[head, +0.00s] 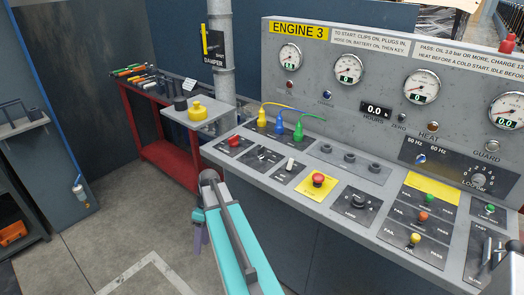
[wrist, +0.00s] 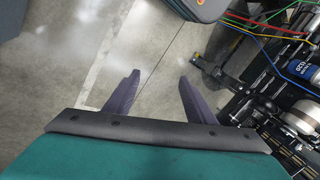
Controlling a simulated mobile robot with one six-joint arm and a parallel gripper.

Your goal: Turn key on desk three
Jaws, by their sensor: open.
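Desk three is the grey console (head: 300,196) with a yellow "ENGINE 3" label (head: 298,30) in the head view. Its sloped top carries a small dark panel with a switch (head: 264,154), a white lever switch (head: 290,164) and a dark rotary knob (head: 359,202). I cannot tell for sure which of these is the key. My gripper (wrist: 160,76) is open and empty in the wrist view, its two purple fingers apart over bare floor. In the head view a purple finger (head: 201,234) hangs left of the desk's front edge, below the top and apart from the controls.
A red emergency button (head: 318,180) sits on a yellow plate on the desk. Yellow, blue and green plugs (head: 280,125) with cables stand behind the controls. A red tool cart (head: 160,145) and a grey post (head: 221,60) are at left. The floor (head: 120,225) is clear there.

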